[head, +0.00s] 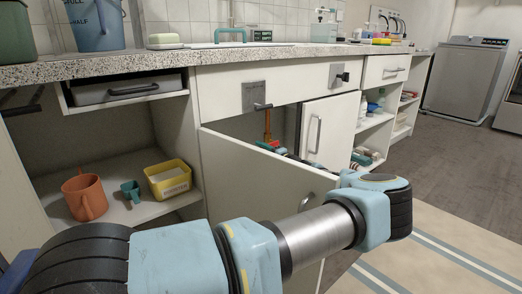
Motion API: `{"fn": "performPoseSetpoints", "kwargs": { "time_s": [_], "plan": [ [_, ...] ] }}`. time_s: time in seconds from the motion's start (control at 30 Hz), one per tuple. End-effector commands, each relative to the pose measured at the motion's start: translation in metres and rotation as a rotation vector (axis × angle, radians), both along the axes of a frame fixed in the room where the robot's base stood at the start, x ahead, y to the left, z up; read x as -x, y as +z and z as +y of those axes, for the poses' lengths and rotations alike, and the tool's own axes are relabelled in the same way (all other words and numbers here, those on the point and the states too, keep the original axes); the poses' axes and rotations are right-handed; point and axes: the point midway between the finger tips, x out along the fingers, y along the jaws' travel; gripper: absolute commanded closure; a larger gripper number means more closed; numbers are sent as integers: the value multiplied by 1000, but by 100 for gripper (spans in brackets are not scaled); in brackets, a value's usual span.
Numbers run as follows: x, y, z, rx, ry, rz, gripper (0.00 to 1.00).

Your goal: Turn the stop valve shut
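The sink cabinet (222,80) stands in the middle under the counter. Its left door (245,170) is swung open toward me, and its right door (338,125) has a bar handle. In the gap between them I see an upright orange-brown pipe-like piece (267,125). Red and teal items (270,146) show at its foot, partly hidden by the open door. I cannot tell which of these is the stop valve. A grey plate with a lever (256,97) sits on the front panel above the gap.
A dark knob on a plate (341,77) sticks out of the front panel. An orange mug (85,196), a teal scoop (131,190) and a yellow tub (168,180) stand on the left shelf. Stocked open shelves (376,130) are to the right. Floor (450,160) is clear at right.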

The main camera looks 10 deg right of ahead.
Motion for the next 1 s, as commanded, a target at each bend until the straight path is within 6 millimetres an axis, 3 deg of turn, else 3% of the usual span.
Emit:
{"fn": "performPoseSetpoints", "kwargs": {
  "time_s": [0.17,0.53,1.0],
  "plan": [
    [0,1,0,-1,0,0,43],
    [7,2,-4,-2,0,-1,43],
    [82,2,-39,-1,-1,0,43]
  ]
}}
